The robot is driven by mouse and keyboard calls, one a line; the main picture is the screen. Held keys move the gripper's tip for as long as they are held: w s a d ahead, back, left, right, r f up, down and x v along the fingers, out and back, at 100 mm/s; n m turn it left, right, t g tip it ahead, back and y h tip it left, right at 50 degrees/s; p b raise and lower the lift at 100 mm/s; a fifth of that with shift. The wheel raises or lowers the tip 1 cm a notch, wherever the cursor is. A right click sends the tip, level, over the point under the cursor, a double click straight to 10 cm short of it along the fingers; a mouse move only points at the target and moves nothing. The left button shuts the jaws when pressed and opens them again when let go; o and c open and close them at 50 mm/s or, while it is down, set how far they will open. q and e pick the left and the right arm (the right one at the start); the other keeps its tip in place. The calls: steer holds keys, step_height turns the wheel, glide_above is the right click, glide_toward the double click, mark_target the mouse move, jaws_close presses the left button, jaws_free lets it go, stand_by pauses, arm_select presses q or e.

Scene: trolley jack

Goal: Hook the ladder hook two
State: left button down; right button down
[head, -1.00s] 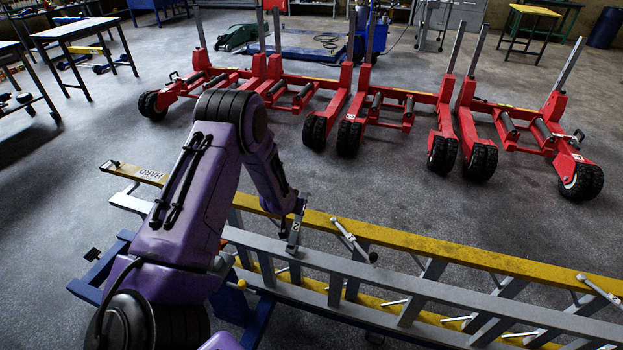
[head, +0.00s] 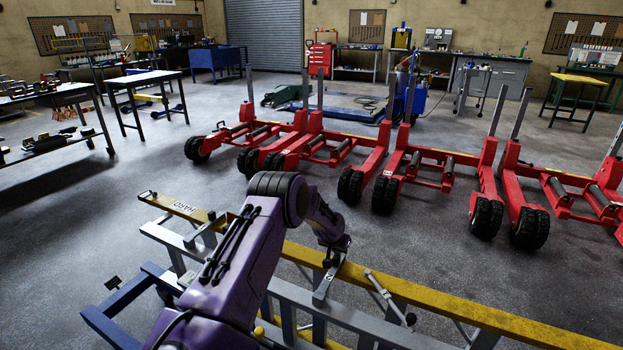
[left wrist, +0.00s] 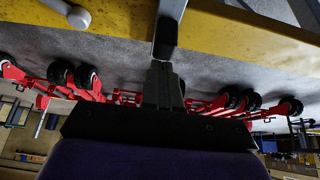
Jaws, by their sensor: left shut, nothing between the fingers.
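A long ladder with a yellow rail (head: 440,303) and a grey rail (head: 350,318) lies across the front of the head view. A flat metal hook bar (head: 322,287) crosses the yellow rail under my left gripper (head: 334,260). A second metal bar with a black ball end (head: 388,297) lies on the rail to the right. In the left wrist view my left gripper (left wrist: 162,70) is shut and empty, its tips close to the dark end of a metal bar (left wrist: 170,20) on the yellow rail; I cannot tell if they touch. My right gripper is out of view.
A blue stand (head: 110,325) is at the ladder's left end. Several red wheeled frames (head: 440,165) stand beyond the ladder, with bare floor between. Work tables (head: 140,80) stand at the left.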

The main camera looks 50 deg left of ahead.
arm_select(q)
steer(key=shift+s+d+f, duration=0.1)
steer(key=shift+s+f, duration=0.05)
steer(key=shift+f, duration=0.2)
steer(key=r+p, duration=0.5)
steer(key=shift+w+r, duration=0.25)
steer(key=shift+w, duration=0.1)
steer(key=shift+r+b, duration=0.45)
steer(key=shift+r, duration=0.25)
step_height(320, 180, up, 8)
steer(key=shift+f, duration=0.1)
